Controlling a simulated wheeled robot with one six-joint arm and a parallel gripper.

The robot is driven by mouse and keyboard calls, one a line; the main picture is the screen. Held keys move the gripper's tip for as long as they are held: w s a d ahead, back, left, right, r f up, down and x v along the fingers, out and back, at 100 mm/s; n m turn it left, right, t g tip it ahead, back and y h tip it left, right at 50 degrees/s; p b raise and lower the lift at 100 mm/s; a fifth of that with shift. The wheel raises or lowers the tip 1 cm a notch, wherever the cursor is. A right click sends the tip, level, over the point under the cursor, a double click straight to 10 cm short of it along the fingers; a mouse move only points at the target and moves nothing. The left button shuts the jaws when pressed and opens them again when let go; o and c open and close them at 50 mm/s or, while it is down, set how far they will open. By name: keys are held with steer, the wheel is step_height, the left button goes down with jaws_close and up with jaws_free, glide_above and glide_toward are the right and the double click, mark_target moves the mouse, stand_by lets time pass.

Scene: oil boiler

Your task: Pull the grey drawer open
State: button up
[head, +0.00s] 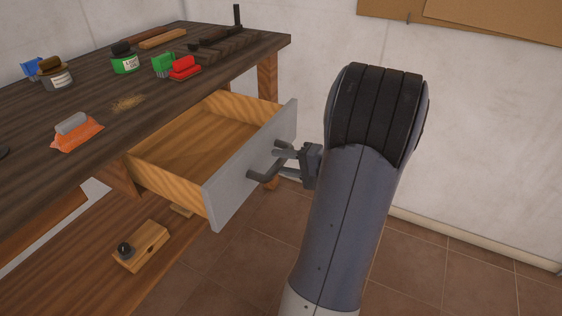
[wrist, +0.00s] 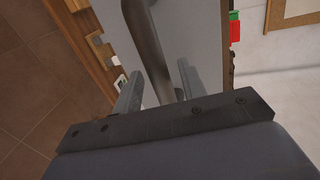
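The grey drawer (head: 222,185) stands pulled out from under the workbench, and its empty wooden inside shows. Its grey front also shows in the wrist view (wrist: 200,30). A dark bar handle (wrist: 150,45) is on that front and shows in the head view too (head: 262,177). My gripper (head: 287,155) is at the handle, in front of the drawer. In the wrist view my gripper's two fingers (wrist: 160,88) are apart, with the handle bar between them. The bar runs nearer the right finger; I cannot tell whether it touches.
The wooden workbench (head: 90,105) carries an orange-and-grey item (head: 77,132), tins and red and green items. A wooden block with a black knob (head: 141,247) lies on the lower shelf. A white wall stands behind. Tiled floor (head: 240,270) is clear in front of the drawer.

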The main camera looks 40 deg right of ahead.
steer(key=p+v, duration=0.1)
steer(key=v, duration=0.9)
steer(key=shift+w+a+f, duration=0.1)
steer(key=shift+w, duration=0.05)
steer(key=b+x, duration=0.1)
steer(key=x, duration=0.9)
steer(key=shift+w, duration=0.1)
steer(key=shift+w+a, duration=0.2)
steer(key=shift+w, duration=0.35)
steer(key=shift+s+a, duration=0.1)
